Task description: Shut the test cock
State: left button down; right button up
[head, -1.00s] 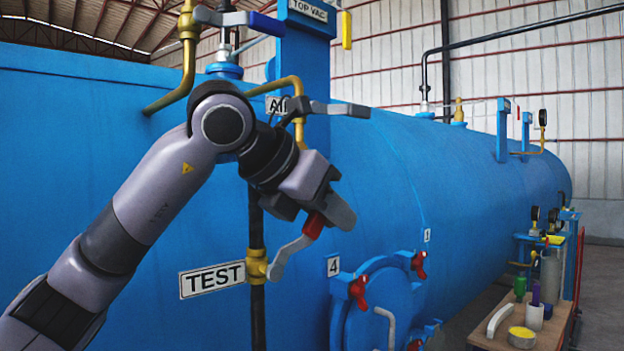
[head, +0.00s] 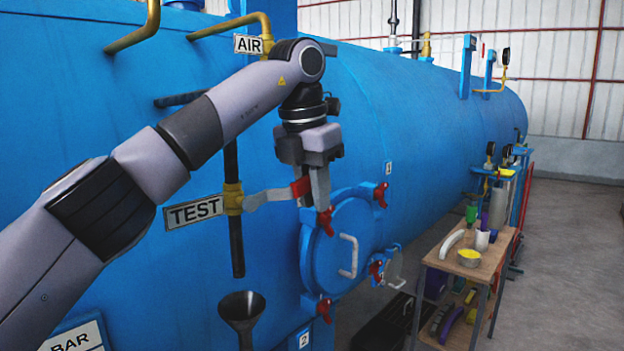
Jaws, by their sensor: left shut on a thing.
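The test cock (head: 233,199) is a brass valve on a dark vertical pipe, beside the TEST sign (head: 194,212). Its grey lever (head: 267,197) runs out to the right, close to level and roughly across the pipe, rising slightly to a red end grip (head: 301,187). My left gripper (head: 314,192) points down and is shut on the lever at this red grip. Its fingers hide part of the lever's tip. My right gripper is not in view.
A round blue door (head: 338,249) with red clamp handles (head: 326,221) lies just right of and below my left gripper. A dark funnel (head: 241,311) stands under the pipe's open end. A wooden cart (head: 469,262) with bottles stands at the right, with open floor beyond.

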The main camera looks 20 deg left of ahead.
pick_arm(q)
jog(key=shift+f+g+y, duration=0.4)
jog(key=shift+f+g, duration=0.5)
jog(key=shift+g, duration=0.1)
jog(key=shift+s+f, duration=0.1)
jog(key=shift+f, duration=0.05)
jog(key=c, duration=1.1)
grip_release()
